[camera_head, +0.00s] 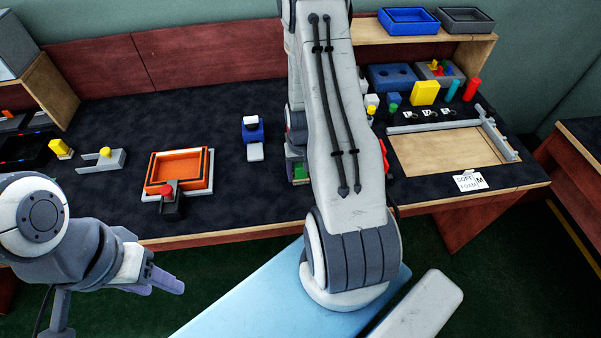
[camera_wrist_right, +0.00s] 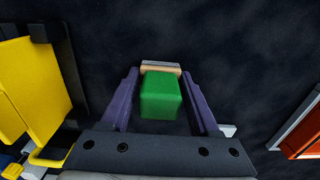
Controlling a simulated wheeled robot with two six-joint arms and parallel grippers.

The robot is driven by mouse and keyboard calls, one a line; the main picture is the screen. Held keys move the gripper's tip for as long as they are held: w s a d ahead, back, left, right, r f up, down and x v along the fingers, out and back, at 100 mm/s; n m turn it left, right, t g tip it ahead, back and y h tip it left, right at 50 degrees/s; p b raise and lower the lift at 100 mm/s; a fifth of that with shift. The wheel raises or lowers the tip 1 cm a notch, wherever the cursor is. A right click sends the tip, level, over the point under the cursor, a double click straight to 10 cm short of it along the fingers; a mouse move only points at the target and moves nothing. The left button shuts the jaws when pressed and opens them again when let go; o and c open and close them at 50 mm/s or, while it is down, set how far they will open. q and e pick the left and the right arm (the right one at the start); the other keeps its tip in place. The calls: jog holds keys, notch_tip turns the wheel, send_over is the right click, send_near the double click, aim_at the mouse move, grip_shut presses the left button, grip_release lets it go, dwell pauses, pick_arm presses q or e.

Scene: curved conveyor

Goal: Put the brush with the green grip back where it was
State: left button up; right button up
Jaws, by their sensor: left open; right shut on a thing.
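The brush with the green grip (camera_wrist_right: 161,97) is between the purple fingers of my right gripper (camera_wrist_right: 160,72), which is shut on it. Its tan and grey end points away from the wrist, over the dark tabletop. I cannot tell whether it touches the table. In the head view the green grip (camera_head: 298,168) shows at the left edge of my right arm, which hides the rest of that gripper. My left gripper (camera_head: 163,281) is open and empty, low at the left, in front of the table edge.
An orange tray (camera_head: 152,189) with a red-knobbed block (camera_head: 172,204) in front is left of the brush. A blue-and-white item (camera_head: 253,130) stands behind. A yellow thing (camera_wrist_right: 35,85) is close in the right wrist view. A tan board (camera_head: 440,152) lies right.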

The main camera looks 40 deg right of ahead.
jog(key=shift+f, duration=0.2)
jog(key=o, duration=1.3)
jog(key=shift+r, duration=0.1)
notch_tip(320, 180, up, 12)
jog(key=shift+r, duration=0.15)
jog(key=s+a+r+n, duration=0.1)
jog(key=a+r+n, duration=0.25)
jog(key=a, duration=0.55)
jog(key=a+r+n, duration=0.3)
jog(key=a+r, duration=0.2)
jog(key=a, duration=0.5)
jog(key=s+a+r+n, duration=0.1)
jog(key=s+a+n, duration=0.1)
jog(key=s+a, duration=0.2)
jog(key=s+a+r+n, duration=0.2)
jog(key=s+a+n, duration=0.1)
jog(key=s, duration=0.3)
jog(key=s+a+r+n+y, duration=0.1)
jog(key=s+a+n, duration=0.1)
jog(key=s+a, duration=0.3)
jog(key=shift+s+r, duration=0.1)
jog(key=shift+r, duration=0.25)
